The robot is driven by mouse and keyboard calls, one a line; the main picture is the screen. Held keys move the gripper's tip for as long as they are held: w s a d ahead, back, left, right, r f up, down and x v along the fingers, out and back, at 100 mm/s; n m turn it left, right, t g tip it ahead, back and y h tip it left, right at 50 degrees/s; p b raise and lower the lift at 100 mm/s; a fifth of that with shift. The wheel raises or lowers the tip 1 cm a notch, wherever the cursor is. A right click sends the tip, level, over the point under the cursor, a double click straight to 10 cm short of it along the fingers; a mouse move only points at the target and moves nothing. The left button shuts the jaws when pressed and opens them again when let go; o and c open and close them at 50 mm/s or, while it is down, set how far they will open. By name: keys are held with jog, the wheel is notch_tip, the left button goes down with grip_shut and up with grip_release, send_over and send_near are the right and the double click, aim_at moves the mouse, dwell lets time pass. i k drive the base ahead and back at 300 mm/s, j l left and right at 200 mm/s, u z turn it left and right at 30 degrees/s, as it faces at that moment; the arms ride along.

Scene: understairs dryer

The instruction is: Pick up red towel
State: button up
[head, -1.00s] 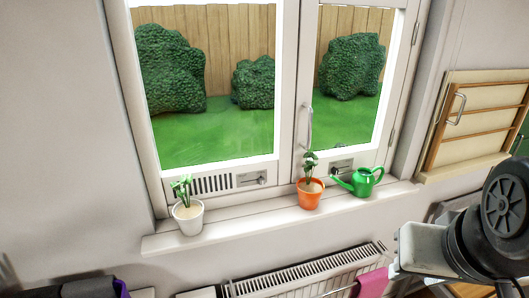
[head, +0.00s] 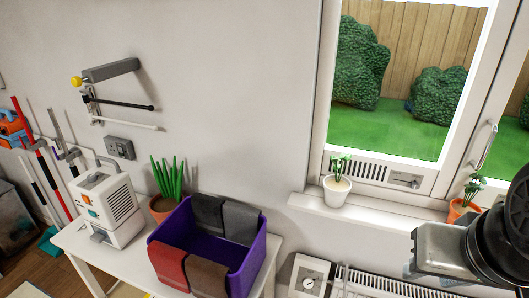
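The red towel (head: 170,265) hangs over the near rim of a purple box (head: 188,225), at its front left. A brown towel (head: 207,277) hangs beside it on the same rim. Two dark grey towels (head: 241,222) hang over the back rim. The box stands on a white table (head: 75,239). A part of my own arm shows at the right edge of the head view, well to the right of the box. My gripper's fingers are not in view.
A white appliance (head: 108,207) and a potted plant (head: 166,203) stand on the table left of and behind the box. A radiator (head: 375,287) is under the windowsill (head: 310,206) to the right. A wall rack (head: 108,75) with arms juts out above.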

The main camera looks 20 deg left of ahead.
aim_at(166, 260)
jog(key=u, duration=1.9)
jog(key=i+j+z, duration=0.15)
jog(key=z, duration=0.3)
jog(key=j+z, duration=0.3)
jog(key=z, duration=0.15)
jog(key=i+j+z, duration=0.1)
jog(key=j, duration=0.3)
jog(key=i+j+z, duration=0.1)
jog(key=j, duration=0.25)
jog(key=j+z, duration=0.1)
jog(key=j, duration=0.3)
jog(key=i+j, duration=0.1)
jog(key=j, duration=0.8)
jog(key=i+z, duration=0.05)
